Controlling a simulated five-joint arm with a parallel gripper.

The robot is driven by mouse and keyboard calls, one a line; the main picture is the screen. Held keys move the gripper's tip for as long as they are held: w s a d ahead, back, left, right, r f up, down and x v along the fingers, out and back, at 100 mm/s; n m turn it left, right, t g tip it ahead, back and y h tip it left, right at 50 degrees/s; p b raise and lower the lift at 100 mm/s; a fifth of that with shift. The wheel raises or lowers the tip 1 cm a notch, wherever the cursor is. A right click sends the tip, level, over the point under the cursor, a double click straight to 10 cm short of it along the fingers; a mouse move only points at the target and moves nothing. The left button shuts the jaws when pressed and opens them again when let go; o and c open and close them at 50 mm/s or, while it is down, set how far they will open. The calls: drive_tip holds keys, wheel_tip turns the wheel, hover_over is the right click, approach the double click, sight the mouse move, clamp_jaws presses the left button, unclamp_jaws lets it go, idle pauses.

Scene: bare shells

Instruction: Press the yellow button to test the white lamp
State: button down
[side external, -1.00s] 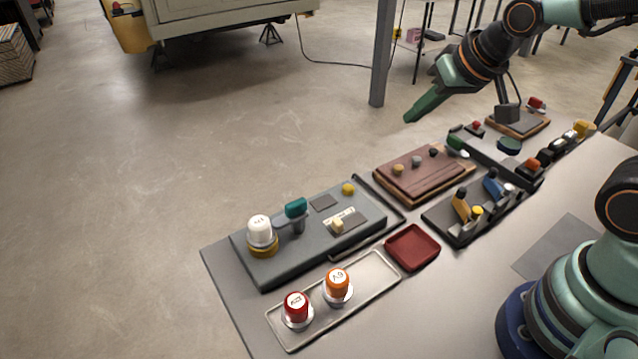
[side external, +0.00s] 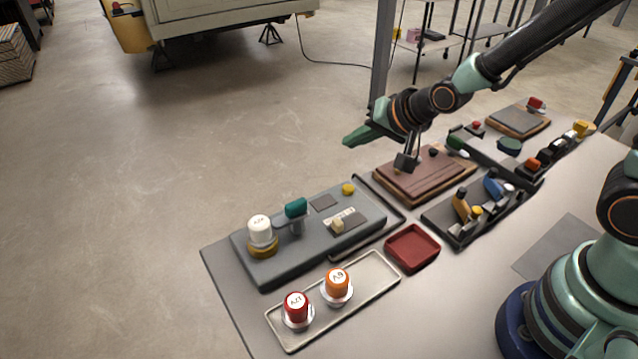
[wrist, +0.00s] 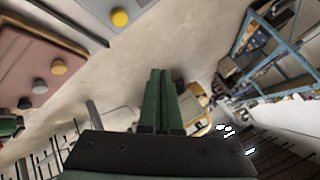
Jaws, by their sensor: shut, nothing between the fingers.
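The yellow button (side external: 348,189) is a small round knob near the back right edge of the grey panel (side external: 290,255). It also shows at the top of the wrist view (wrist: 119,17). The white lamp (side external: 259,229) stands upright in a yellow-brown collar at the panel's left end. My gripper (side external: 346,141) is shut and empty, with its green fingers side by side. It is in the air above and behind the yellow button, apart from it. The shut fingers also show in the wrist view (wrist: 160,85).
A teal knob (side external: 296,207) stands between lamp and button. A tray (side external: 372,285) with red and orange caps lies in front. A red dish (side external: 412,248) is beside it. A brown board (side external: 440,180) with knobs sits right of the panel, partly behind my gripper.

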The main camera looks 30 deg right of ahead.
sight(352, 191)
drive_tip(key=shift+f, duration=0.1)
drive_tip(key=shift+f, duration=4.3)
drive_tip(key=shift+f, duration=0.1)
drive_tip(key=shift+d+f, duration=0.1)
drive_tip(key=shift+f, duration=0.2)
drive_tip(key=shift+f, duration=0.45)
drive_tip(key=shift+r, duration=0.85)
drive_tip(key=shift+r, duration=2.55)
